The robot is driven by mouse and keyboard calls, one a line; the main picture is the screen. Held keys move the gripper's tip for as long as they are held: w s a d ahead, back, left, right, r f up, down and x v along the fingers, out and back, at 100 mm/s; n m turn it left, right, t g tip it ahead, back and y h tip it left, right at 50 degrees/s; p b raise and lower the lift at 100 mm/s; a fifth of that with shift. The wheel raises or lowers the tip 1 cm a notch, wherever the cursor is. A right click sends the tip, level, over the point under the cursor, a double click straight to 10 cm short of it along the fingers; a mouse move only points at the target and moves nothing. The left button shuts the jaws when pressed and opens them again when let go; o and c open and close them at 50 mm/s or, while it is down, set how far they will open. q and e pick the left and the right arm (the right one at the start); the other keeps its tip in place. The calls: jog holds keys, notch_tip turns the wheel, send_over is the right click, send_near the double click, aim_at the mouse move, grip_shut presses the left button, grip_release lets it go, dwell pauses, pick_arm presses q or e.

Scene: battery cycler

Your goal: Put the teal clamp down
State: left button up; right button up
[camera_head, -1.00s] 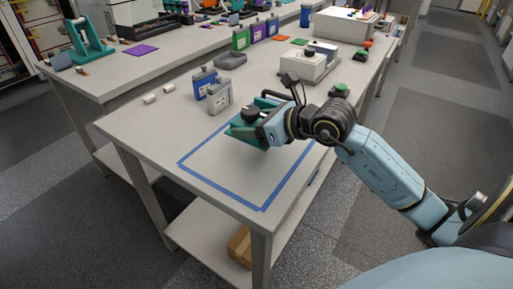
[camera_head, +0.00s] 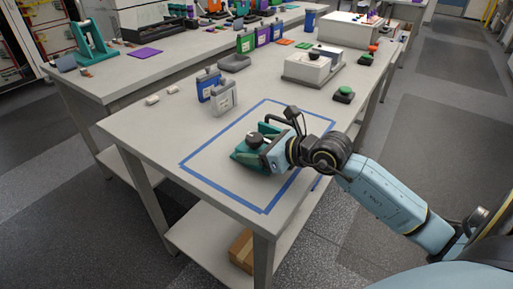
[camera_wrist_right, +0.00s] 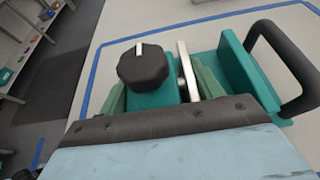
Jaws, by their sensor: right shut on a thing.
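The teal clamp (camera_head: 247,158) is at my right gripper (camera_head: 266,153), inside the blue tape rectangle on the near table. The right gripper is shut on the clamp. In the right wrist view the clamp (camera_wrist_right: 232,65) shows a black knob, a metal bar and a black handle. The clamp is on or just above the tabletop; I cannot tell whether it touches. The blue tape outline (camera_head: 222,196) surrounds it and also shows in the right wrist view (camera_wrist_right: 93,62). My left gripper is not in view.
A blue battery (camera_head: 208,83) and a grey battery (camera_head: 223,98) stand just beyond the tape's left side. A white device (camera_head: 311,70) and a green button box (camera_head: 344,95) stand farther back. The near-left tabletop (camera_head: 140,128) is clear.

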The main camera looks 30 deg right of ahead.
jog(key=o, duration=1.4)
jog(key=shift+o, duration=0.2)
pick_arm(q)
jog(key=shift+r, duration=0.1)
pick_arm(e)
jog(key=shift+r, duration=0.1)
jog(key=shift+s+d+r, duration=0.1)
jog(key=shift+s, duration=0.15)
jog(key=p+v, duration=0.1)
jog(key=v, duration=1)
jog(key=shift+w, duration=0.1)
jog(key=shift+s+d+r, duration=0.1)
jog(key=shift+s, duration=0.15)
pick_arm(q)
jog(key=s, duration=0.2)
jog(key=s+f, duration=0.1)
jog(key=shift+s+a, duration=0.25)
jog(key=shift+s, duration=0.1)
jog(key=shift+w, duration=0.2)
